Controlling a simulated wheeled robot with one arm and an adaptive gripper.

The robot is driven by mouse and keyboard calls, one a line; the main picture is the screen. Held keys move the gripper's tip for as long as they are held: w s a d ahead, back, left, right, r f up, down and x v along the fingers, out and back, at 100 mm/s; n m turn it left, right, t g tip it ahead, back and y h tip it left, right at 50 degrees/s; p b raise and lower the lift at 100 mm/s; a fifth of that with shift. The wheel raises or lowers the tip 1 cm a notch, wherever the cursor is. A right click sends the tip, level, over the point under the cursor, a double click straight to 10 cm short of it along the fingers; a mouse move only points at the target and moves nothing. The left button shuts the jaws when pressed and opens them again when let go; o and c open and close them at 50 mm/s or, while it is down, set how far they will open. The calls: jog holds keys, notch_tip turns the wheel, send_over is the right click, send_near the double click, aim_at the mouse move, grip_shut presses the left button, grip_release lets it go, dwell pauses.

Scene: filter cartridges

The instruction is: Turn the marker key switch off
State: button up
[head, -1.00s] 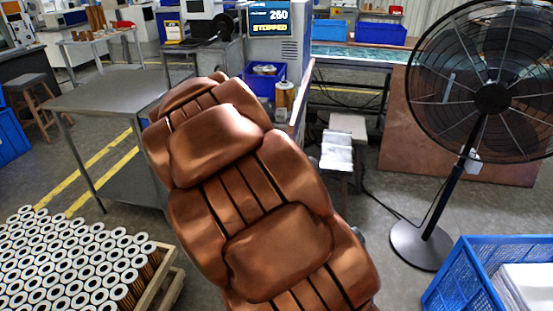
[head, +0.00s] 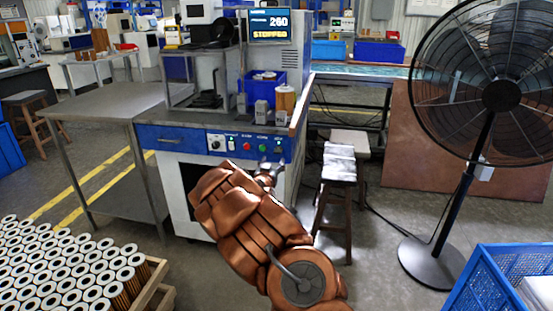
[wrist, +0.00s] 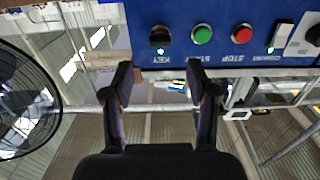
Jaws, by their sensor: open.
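The marker key switch (wrist: 160,37) is a dark round switch on the blue control panel, labelled KEY upside down in the wrist view, with a small pale lit spot beside it. In the head view the key switch (head: 278,148) is at the right end of the button row. Its turn position is too small to tell. My gripper (wrist: 160,70) is open, its two dark fingers apart with nothing between them. The key switch appears in line with the gap, beyond the fingertips. In the head view my gripper (head: 268,170) is just below the panel's right end.
Beside the key are a green button (wrist: 202,35), a red button (wrist: 241,34), a rocker (wrist: 280,36) and a knob (head: 216,144). The screen (head: 270,26) reads 260 STOPPED. A stool (head: 339,170) and fan (head: 490,100) stand right; a crate of cartridges (head: 150,296) is left.

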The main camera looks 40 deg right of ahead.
aim_at(277, 153)
jog(key=shift+x, duration=3.9)
jog(key=shift+c, duration=0.2)
grip_shut()
